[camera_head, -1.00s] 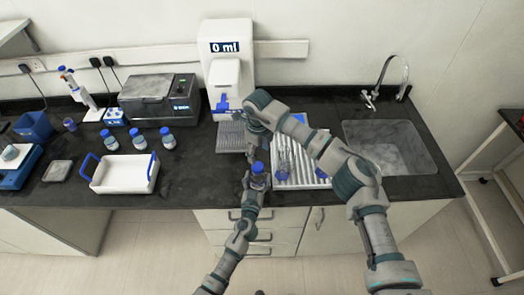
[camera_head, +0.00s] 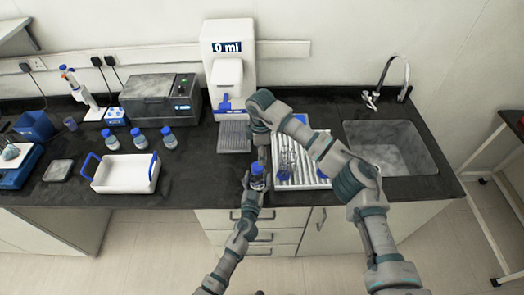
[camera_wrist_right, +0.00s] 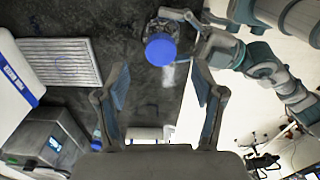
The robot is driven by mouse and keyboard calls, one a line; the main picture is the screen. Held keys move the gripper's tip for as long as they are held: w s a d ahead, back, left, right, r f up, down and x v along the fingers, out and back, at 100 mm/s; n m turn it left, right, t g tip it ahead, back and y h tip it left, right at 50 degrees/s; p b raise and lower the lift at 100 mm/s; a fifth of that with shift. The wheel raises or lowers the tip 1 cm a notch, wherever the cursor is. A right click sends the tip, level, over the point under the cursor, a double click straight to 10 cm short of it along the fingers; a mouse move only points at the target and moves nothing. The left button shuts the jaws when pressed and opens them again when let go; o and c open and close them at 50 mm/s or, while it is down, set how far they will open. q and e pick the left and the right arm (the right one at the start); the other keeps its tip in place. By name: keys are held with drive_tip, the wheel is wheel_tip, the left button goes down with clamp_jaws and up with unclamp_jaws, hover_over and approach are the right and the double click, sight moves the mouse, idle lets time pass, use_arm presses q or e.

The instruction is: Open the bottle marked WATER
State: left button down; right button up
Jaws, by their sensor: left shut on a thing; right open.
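A bottle with a blue cap (camera_head: 257,169) stands upright at the front edge of the dark counter area, held by my left gripper (camera_head: 252,181), which is shut on it. Its label cannot be read. In the right wrist view the blue cap (camera_wrist_right: 160,49) shows from above, with the left gripper's fingers at the bottle's side. My right gripper (camera_head: 263,149) is above and just behind the bottle, pointing down, with its fingers hidden in part. In the wrist view the right gripper (camera_wrist_right: 158,80) is open and empty, its fingers apart from the cap.
Three blue-capped bottles (camera_head: 139,139) stand at the left behind a white tray (camera_head: 124,184) with blue handles. A draining rack (camera_head: 310,176) with glassware lies right of the held bottle. A dispenser reading 0 ml (camera_head: 228,75) stands behind. A sink (camera_head: 385,158) is at the right.

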sight(258, 176)
drive_tip(key=shift+a+m, duration=0.25)
drive_tip(key=shift+m, duration=0.15)
drive_tip(key=shift+a+f, duration=0.2)
drive_tip(key=shift+f, duration=0.15)
drive_tip(key=f, duration=0.6)
drive_tip(key=shift+d+f, duration=0.1)
drive_tip(key=shift+d, duration=0.15)
drive_tip(key=shift+d+f, duration=0.2)
drive_tip(key=shift+f, duration=0.35)
drive_tip(key=shift+a, duration=0.1)
drive_tip(key=shift+a, duration=0.1)
